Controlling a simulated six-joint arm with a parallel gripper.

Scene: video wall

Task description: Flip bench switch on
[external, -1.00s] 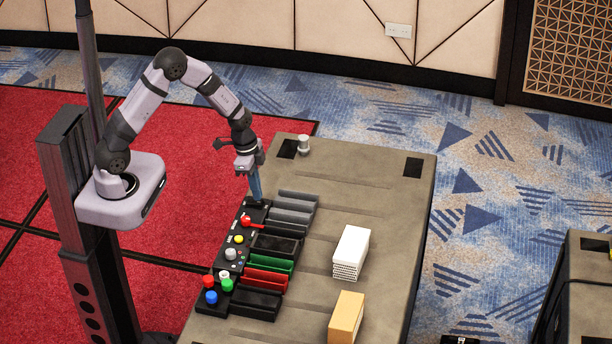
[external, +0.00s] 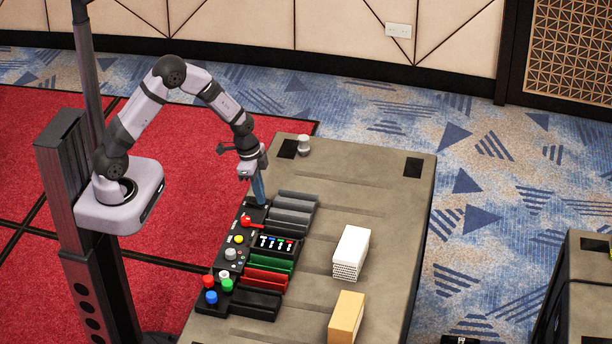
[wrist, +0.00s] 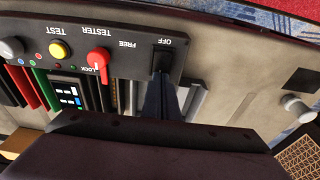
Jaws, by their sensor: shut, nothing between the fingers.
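The bench switch (wrist: 163,60) is a small black part at the end of the black control panel (wrist: 130,62), beside an upside-down OFF label. My gripper (external: 263,203) is shut and empty, pointing down at the switch end of the panel. In the wrist view its narrow blue-grey fingers (wrist: 161,84) reach the switch's near edge; I cannot tell whether they touch it. The fingers partly hide the switch, so its tilt is unclear.
Along the panel are a red lever knob (wrist: 98,58), a yellow button (wrist: 58,50) and a grey knob (wrist: 11,47). Grey bins (external: 292,216) stand close right of my fingers. A white stack (external: 351,252) and a tan block (external: 346,316) lie farther right on the bench.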

